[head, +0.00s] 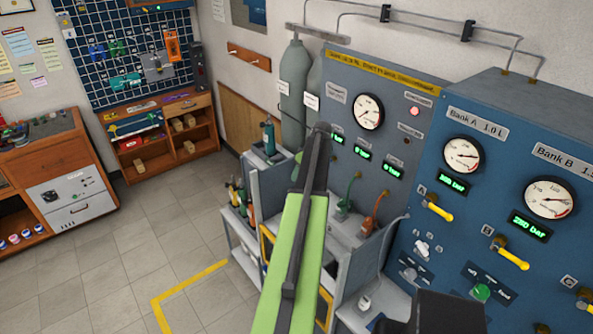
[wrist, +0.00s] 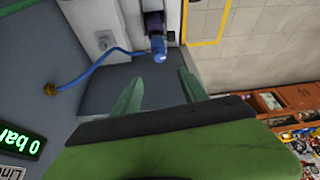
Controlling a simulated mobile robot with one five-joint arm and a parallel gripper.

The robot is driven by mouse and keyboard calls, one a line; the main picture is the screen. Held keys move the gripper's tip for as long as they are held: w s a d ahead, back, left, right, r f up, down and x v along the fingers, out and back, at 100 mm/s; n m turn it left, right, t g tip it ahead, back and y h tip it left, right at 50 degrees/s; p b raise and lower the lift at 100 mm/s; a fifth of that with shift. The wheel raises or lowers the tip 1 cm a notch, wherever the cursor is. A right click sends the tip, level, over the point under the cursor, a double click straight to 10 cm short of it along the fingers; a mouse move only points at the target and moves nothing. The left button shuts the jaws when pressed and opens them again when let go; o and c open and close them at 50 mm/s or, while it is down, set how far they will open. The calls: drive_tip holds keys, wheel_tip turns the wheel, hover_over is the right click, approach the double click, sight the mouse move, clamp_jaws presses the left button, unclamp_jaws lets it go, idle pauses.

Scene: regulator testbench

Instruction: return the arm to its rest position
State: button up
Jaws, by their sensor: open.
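My arm shows in the head view as a light green link (head: 303,250) with a dark strip along it. I cannot make out my gripper's fingers in the head view. In the wrist view my gripper (wrist: 157,76) shows two green fingers spread apart, with nothing between them. A blue hose (wrist: 95,68) runs from a brass fitting to a blue-ended connector (wrist: 157,45) beyond the fingers; they look apart from it.
The blue bench (head: 400,180) with gauges and yellow-handled valves fills the right. A grey stand (head: 252,190) with small bottles is left of my arm. A wooden workbench (head: 60,180) is far left. The tiled floor (head: 110,270) at lower left is clear.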

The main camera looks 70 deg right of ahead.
drive_tip(key=p+v, duration=0.1)
drive_tip(key=v, duration=0.2)
drive_tip(key=shift+s+a+r+p, duration=0.1)
drive_tip(key=shift+r+p, duration=0.25)
drive_tip(key=shift+p, duration=0.05)
drive_tip(key=shift+f, duration=0.1)
